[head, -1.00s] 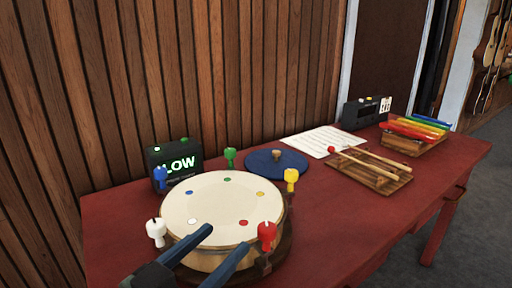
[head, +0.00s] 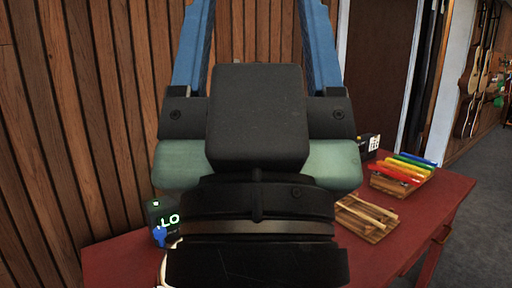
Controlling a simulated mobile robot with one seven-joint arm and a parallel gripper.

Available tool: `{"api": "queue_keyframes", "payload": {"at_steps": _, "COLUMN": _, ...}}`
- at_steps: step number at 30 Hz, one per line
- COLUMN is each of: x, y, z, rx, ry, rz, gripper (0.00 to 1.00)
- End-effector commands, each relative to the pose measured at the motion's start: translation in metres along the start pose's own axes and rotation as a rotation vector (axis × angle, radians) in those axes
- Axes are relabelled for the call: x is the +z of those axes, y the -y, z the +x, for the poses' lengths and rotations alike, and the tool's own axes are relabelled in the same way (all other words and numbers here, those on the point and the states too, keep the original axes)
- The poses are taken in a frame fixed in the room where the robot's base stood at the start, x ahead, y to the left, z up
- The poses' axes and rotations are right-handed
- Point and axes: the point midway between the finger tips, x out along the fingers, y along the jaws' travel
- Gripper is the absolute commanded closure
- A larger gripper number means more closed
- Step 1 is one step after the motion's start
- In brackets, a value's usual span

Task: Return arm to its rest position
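My gripper (head: 258,12) is raised close in front of the head camera and points up. Its two blue fingers stand wide apart with only the wood wall between them, so it is open and empty; the fingertips run out of the top of the picture. My gripper and wrist hide most of the drum, the blue disc and the sheet of paper on the table.
The red table (head: 440,208) stands below and behind my arm. A small display box (head: 165,216) shows at its left. A wooden tray with sticks (head: 368,219) and a coloured xylophone (head: 404,174) are at the right. Guitars (head: 474,88) hang on the far right wall.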

Motion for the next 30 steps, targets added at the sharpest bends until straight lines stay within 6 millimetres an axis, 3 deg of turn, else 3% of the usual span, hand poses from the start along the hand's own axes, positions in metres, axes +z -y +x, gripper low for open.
{"api": "queue_keyframes", "payload": {"at_steps": 1, "x": -0.022, "y": 0.000, "z": 0.024, "rx": -0.001, "ry": 0.001, "rz": 0.001, "gripper": 0.31}}
{"api": "queue_keyframes", "payload": {"at_steps": 15, "x": -0.113, "y": 0.001, "z": 0.121, "rx": -0.002, "ry": 0.003, "rz": 0.002, "gripper": 0.31}}
{"api": "queue_keyframes", "payload": {"at_steps": 21, "x": -0.128, "y": 0.001, "z": 0.137, "rx": -0.002, "ry": 0.004, "rz": 0.002, "gripper": 0.31}}
{"api": "queue_keyframes", "payload": {"at_steps": 30, "x": -0.128, "y": 0.001, "z": 0.137, "rx": -0.002, "ry": 0.003, "rz": 0.002, "gripper": 0.31}}
